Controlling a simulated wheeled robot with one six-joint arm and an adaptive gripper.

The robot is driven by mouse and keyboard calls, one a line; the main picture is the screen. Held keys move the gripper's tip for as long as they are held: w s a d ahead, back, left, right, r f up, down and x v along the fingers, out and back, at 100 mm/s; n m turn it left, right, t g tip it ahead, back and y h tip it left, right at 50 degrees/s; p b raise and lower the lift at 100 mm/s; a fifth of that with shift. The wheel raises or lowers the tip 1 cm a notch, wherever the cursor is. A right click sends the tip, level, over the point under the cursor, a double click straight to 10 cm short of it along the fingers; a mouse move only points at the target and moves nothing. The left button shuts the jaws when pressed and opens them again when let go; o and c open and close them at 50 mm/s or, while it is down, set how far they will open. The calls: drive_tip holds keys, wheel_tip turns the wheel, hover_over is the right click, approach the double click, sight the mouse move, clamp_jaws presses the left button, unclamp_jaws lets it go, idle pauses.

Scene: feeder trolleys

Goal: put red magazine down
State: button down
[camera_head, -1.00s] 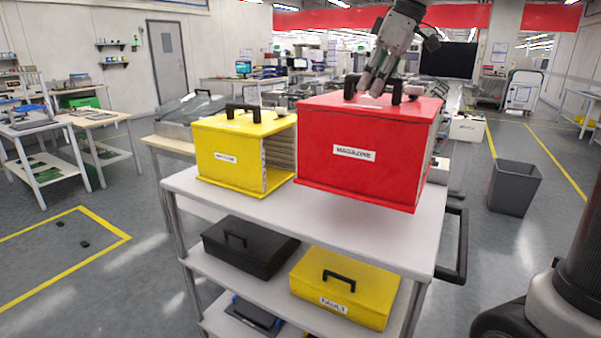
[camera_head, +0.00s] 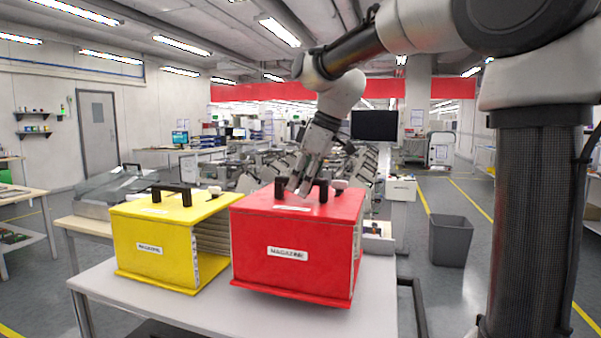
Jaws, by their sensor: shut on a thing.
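The red magazine (camera_head: 275,252) is a box with a white "MAGAZINE" label on its front and a black handle on top. It is at the top of the grey trolley (camera_head: 215,310), right of the yellow magazine. My gripper (camera_head: 298,192) is shut on the red magazine's handle from above. The magazine looks level, and its underside is at or very near the trolley top; I cannot tell whether it touches. The fingertips are partly hidden by the handle.
A yellow magazine (camera_head: 158,245) stands on the trolley close to the red one's left side. A grey bin (camera_head: 451,241) stands on the floor to the right. A bench with a clear-lidded case (camera_head: 110,190) is behind on the left.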

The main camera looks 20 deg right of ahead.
sight(301, 201)
drive_tip(key=shift+f, duration=1.9)
drive_tip(key=c, duration=1.3)
unclamp_jaws()
drive_tip(key=shift+f, duration=0.1)
drive_tip(key=shift+o, duration=0.2)
drive_tip(key=shift+s, duration=0.1)
drive_tip(key=v, duration=1.1)
drive_tip(key=shift+d+r, duration=0.1)
drive_tip(key=shift+r, duration=0.25)
drive_tip(key=shift+s+r, duration=0.1)
drive_tip(key=shift+s+d, duration=0.15)
drive_tip(key=shift+s, duration=0.05)
drive_tip(key=s+d+f+m+h, duration=0.1)
drive_tip(key=s+d+f+m, duration=0.2)
drive_tip(key=s+f, duration=0.3)
drive_tip(key=s+d+f+m+t+h, duration=0.1)
drive_tip(key=s+d+f+m, duration=0.3)
drive_tip(key=s, duration=0.4)
drive_tip(key=s+d+f+m+h, duration=0.1)
drive_tip(key=s+d+f+m, duration=0.3)
drive_tip(key=s+f, duration=0.3)
drive_tip(key=shift+s+d+f+t+h, duration=0.3)
drive_tip(key=shift+s+d+f+t, duration=0.15)
drive_tip(key=shift+s, duration=0.15)
